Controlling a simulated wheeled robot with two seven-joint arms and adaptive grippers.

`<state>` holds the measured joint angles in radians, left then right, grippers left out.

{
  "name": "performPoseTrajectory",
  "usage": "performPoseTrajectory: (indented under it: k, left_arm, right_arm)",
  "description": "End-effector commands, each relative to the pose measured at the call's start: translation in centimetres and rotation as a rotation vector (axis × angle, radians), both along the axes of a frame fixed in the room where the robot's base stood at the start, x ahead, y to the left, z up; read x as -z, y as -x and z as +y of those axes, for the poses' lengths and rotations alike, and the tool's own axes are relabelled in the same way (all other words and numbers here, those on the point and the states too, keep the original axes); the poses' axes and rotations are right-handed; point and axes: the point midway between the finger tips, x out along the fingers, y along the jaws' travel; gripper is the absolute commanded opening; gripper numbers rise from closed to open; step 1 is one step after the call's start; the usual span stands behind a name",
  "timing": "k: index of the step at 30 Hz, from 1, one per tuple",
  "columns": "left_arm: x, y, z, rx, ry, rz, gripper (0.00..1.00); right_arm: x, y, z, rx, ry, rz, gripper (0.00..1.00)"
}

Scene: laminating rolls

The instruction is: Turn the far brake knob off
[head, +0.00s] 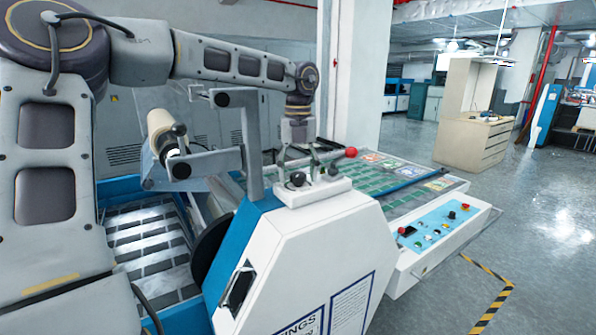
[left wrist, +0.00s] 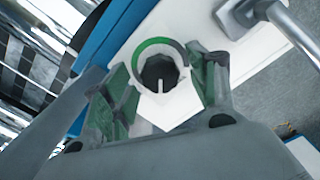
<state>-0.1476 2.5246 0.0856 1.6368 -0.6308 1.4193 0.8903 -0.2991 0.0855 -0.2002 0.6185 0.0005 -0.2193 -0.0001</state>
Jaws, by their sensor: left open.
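A dark brake knob (left wrist: 160,72) with a white pointer line shows in the left wrist view. It sits on a white plate, inside a ring that is part green and part dark grey; the line points down in the picture. My left gripper (left wrist: 165,92) is open, with its fingers on either side of the knob and apart from it. In the head view my left gripper (head: 310,162) hangs over the white box on top of the machine, where a dark knob (head: 298,180) shows below it. My right gripper is not in view.
A lever with a red ball (head: 351,152) stands close to the gripper's right; its grey rod (left wrist: 292,30) shows in the wrist view. A roll (head: 160,132) on a grey bracket is to the left. A blue control panel (head: 436,230) is at right, with open floor beyond.

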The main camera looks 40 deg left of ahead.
Motion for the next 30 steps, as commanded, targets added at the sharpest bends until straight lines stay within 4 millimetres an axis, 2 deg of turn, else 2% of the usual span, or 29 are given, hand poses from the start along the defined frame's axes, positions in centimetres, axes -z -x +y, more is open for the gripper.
performPoseTrajectory:
  k: [8, 24, 30]
  left_arm:
    - [-1.7, -0.1, 0.0, 0.000, -0.001, -0.002, 0.59]
    - [-9.2, -0.1, 0.0, -0.001, 0.000, -0.003, 0.59]
    - [-11.1, -0.1, 0.0, -0.001, 0.001, -0.002, 0.59]
  right_arm:
    - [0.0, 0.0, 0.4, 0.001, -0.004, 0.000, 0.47]
    - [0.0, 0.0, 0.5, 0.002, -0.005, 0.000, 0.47]
    - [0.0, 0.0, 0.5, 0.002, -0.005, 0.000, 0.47]
